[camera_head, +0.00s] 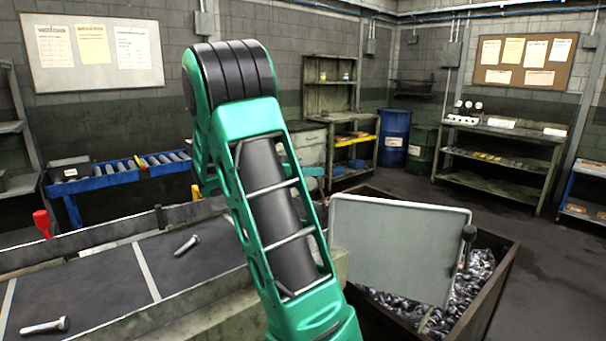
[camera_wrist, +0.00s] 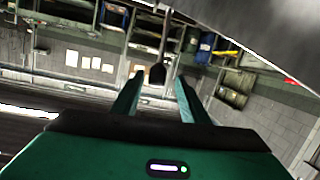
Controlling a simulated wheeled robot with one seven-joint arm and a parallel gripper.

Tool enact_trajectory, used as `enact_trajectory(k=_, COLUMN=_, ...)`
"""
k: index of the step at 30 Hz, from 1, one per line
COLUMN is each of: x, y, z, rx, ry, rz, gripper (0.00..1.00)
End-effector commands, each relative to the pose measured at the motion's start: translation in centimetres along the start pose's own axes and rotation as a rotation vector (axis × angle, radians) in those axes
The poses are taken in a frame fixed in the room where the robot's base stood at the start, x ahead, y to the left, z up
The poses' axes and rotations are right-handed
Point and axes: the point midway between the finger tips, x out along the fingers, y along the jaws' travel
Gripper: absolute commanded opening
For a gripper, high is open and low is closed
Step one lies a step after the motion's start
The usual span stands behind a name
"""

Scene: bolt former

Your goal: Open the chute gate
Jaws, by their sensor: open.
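The chute gate looks to be the flat grey-green panel (camera_head: 395,245) standing over the bolt bin in the head view. A dark round knob (camera_head: 469,232) sits at its right edge. In the wrist view my gripper (camera_wrist: 160,76) is open, its two green fingers apart. A dark knob (camera_wrist: 157,74) on a thin stem appears between the fingertips; I cannot tell whether it is between them or beyond them. A grey surface (camera_wrist: 265,30), perhaps the panel, fills the top right there. The head view does not show my gripper.
A dark-walled bin (camera_head: 490,295) full of metal bolts lies under the panel. A conveyor (camera_head: 95,275) with loose bolts runs at left, with a red handle (camera_head: 41,222) beside it. Shelves and barrels (camera_head: 394,137) stand behind. Floor at right is clear.

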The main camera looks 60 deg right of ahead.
Motion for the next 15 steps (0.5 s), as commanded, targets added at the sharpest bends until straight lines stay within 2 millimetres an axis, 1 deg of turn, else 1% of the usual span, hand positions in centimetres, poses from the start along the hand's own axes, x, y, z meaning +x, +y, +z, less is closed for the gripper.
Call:
enact_trajectory(k=2, x=-0.3, y=0.0, z=0.0, rx=0.0, ry=-0.001, rz=0.0, gripper=0.4)
enact_trajectory(k=5, x=-1.2, y=0.0, z=0.1, rx=-0.001, ry=-0.001, rz=0.0, gripper=0.4)
enact_trajectory(k=8, x=-2.8, y=-0.1, z=0.1, rx=-0.001, ry=-0.001, rz=-0.003, gripper=0.4)
enact_trajectory(k=15, x=-7.4, y=-0.4, z=0.1, rx=-0.001, ry=0.0, rz=-0.005, gripper=0.4)
